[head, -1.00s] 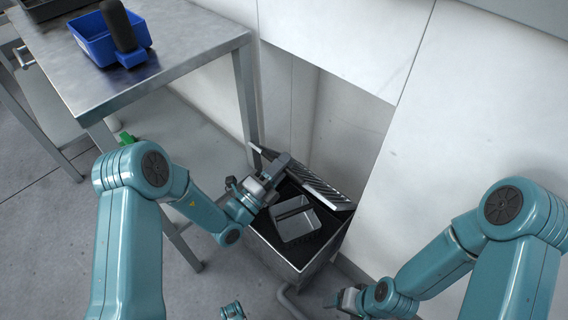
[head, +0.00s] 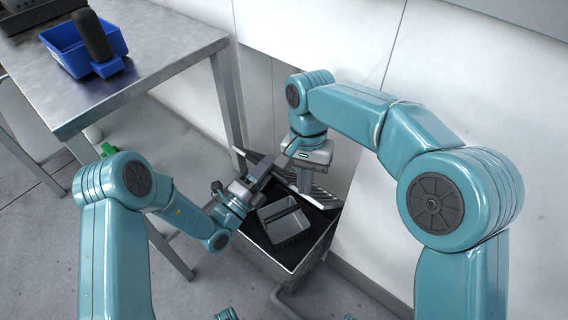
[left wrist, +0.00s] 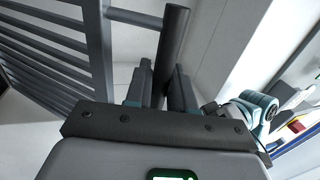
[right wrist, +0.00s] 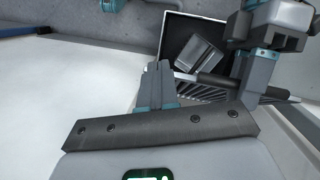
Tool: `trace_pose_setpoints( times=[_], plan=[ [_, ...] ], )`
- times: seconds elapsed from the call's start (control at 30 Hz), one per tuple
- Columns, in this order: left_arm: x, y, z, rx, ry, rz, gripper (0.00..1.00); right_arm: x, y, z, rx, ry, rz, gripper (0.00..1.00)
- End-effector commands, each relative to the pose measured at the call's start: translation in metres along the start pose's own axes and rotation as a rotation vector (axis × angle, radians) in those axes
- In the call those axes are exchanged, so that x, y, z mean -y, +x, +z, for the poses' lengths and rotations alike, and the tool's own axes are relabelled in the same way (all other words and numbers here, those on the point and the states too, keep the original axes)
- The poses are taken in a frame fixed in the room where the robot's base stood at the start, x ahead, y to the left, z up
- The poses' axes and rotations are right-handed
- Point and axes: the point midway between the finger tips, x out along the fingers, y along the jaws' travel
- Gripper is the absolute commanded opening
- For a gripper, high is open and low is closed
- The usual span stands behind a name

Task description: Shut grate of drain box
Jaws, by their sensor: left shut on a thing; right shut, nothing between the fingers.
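The drain box (head: 283,268) is an open, dark-lined metal box on the floor by the wall. Its slatted metal grate (head: 322,197) stands raised and tilted at the back of the box. My left gripper (head: 271,167) is shut on the dark bar along the grate's edge; the left wrist view shows this bar (left wrist: 173,38) between the fingers, with the slats (left wrist: 45,60) to the left. My right gripper (head: 305,186) points down, shut and empty, close to the grate. In the right wrist view, its fingers (right wrist: 158,72) are beside the slats (right wrist: 200,94); contact is unclear.
A grey tray-like insert (head: 285,223) lies inside the box. A metal table (head: 150,65) with a blue bin (head: 68,52) stands at the left, one leg near the box. The pale wall (head: 375,215) is close behind and right.

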Motion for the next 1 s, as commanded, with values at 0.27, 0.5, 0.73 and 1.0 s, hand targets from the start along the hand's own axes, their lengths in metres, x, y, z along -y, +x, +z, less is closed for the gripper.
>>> trace_pose_setpoints(
  times=[0.27,0.5,0.73,1.0],
  plan=[
    [0.001,0.001,0.001,0.003,0.002,-0.004,0.00,0.037,-0.070,-0.037,-0.119,0.149,-0.041,0.00],
    [0.001,0.000,0.001,0.003,0.002,-0.003,0.00,0.047,-0.111,-0.041,-0.184,0.273,-0.086,0.00],
    [0.001,0.000,0.001,0.003,0.002,-0.003,0.00,0.048,-0.124,-0.039,-0.204,0.326,-0.108,0.00],
    [0.001,0.000,0.001,0.003,0.002,-0.004,0.00,0.048,-0.116,-0.043,-0.206,0.330,-0.108,0.00]
  ],
)
